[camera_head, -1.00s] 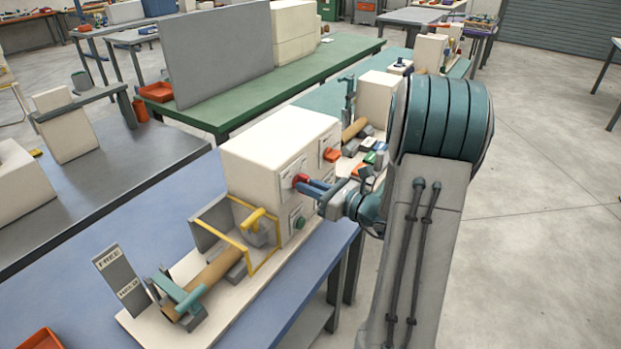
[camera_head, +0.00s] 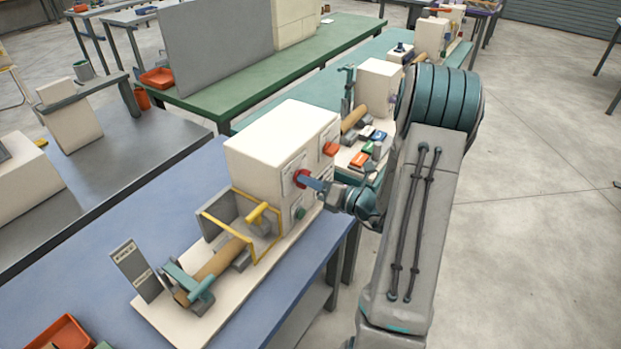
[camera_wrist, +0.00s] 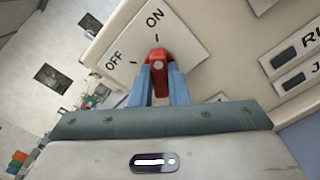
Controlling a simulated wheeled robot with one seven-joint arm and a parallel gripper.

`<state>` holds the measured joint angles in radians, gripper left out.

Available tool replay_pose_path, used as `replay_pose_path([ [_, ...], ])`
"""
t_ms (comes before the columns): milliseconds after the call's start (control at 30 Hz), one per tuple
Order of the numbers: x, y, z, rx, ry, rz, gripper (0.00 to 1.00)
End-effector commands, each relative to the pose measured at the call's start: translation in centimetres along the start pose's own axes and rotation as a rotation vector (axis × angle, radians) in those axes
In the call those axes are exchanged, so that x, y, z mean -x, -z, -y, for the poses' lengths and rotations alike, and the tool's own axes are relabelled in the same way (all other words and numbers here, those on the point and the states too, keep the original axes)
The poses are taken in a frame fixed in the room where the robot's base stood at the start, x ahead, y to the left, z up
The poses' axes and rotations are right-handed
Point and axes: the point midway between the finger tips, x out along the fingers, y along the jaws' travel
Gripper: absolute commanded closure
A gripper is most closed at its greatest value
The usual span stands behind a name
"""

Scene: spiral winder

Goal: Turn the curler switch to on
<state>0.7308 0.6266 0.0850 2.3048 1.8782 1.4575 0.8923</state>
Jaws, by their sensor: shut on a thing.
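The curler switch is a red knob (camera_wrist: 158,66) on a white plate (camera_wrist: 180,28) marked ON and OFF. In the wrist view the knob's narrow end points up to the tick under ON. My gripper (camera_wrist: 157,85) has its two blue fingers shut on the sides of the knob. In the head view the red switch (camera_head: 300,178) sits on the front of the white machine box (camera_head: 265,150), and my gripper (camera_head: 316,184) reaches it from the right.
An orange-red part (camera_head: 330,149) and a green button (camera_head: 300,213) sit on the same box face. A yellow guard frame (camera_head: 240,241) and a brown roller (camera_head: 216,262) are at its left. A sign plate (camera_head: 136,271) stands at the front.

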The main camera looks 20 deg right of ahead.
Motion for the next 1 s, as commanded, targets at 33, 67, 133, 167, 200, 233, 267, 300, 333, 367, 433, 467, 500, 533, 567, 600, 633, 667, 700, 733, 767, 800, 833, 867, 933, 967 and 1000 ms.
replay_pose_path([
  [33, 0.0, -0.1, 0.0, -0.005, 0.000, 0.002, 1.00],
  [67, 0.0, -0.1, 0.0, -0.007, 0.000, 0.002, 1.00],
  [133, 0.0, -0.1, 0.0, -0.008, 0.000, 0.002, 1.00],
  [167, 0.0, -0.1, 0.0, -0.009, 0.000, 0.002, 1.00],
  [200, 0.0, -0.1, 0.0, -0.009, 0.000, 0.002, 1.00],
  [233, 0.0, -0.1, 0.0, -0.009, 0.000, 0.002, 1.00],
  [267, 0.0, -0.1, 0.0, -0.009, 0.000, 0.002, 1.00],
  [300, 0.0, 0.0, 0.0, -0.009, 0.000, 0.002, 1.00],
  [333, 0.0, -0.1, 0.0, -0.009, 0.000, 0.002, 1.00],
  [367, 0.0, 0.0, 0.0, -0.009, 0.000, 0.002, 1.00],
  [433, 0.0, 0.0, 0.0, -0.008, 0.001, 0.002, 0.80],
  [467, 0.0, 0.0, 0.0, -0.008, 0.001, 0.002, 0.71],
  [500, 0.0, 0.0, 0.0, -0.008, 0.000, 0.002, 0.64],
  [533, 0.0, 0.0, 0.0, -0.008, 0.000, 0.001, 0.64],
  [567, 0.0, 0.0, 0.0, -0.008, 0.000, 0.001, 0.64],
  [600, 0.0, 0.0, 0.0, -0.008, 0.000, 0.001, 0.64],
  [633, 0.0, 0.0, 0.0, -0.008, 0.000, 0.001, 0.64],
  [667, 0.0, 0.0, 0.0, -0.008, 0.000, 0.001, 0.64],
  [700, 0.0, 0.0, 0.0, -0.008, 0.000, 0.001, 0.64],
  [733, 0.0, 0.0, 0.0, -0.007, 0.000, 0.001, 0.64],
  [767, 0.0, 0.0, 0.0, -0.007, 0.000, 0.001, 0.64],
  [800, 0.1, 0.0, 0.0, -0.007, 0.001, 0.001, 0.64],
  [833, 0.3, 0.0, 0.1, -0.007, 0.001, 0.001, 0.64],
  [867, 0.5, 0.0, 0.1, -0.007, 0.002, 0.001, 0.64],
  [933, 1.3, 0.0, 0.1, -0.006, 0.003, 0.001, 0.64],
  [967, 1.8, 0.0, 0.2, -0.006, 0.004, 0.002, 0.64],
  [1000, 2.5, 0.0, 0.2, -0.006, 0.004, 0.003, 0.64],
])
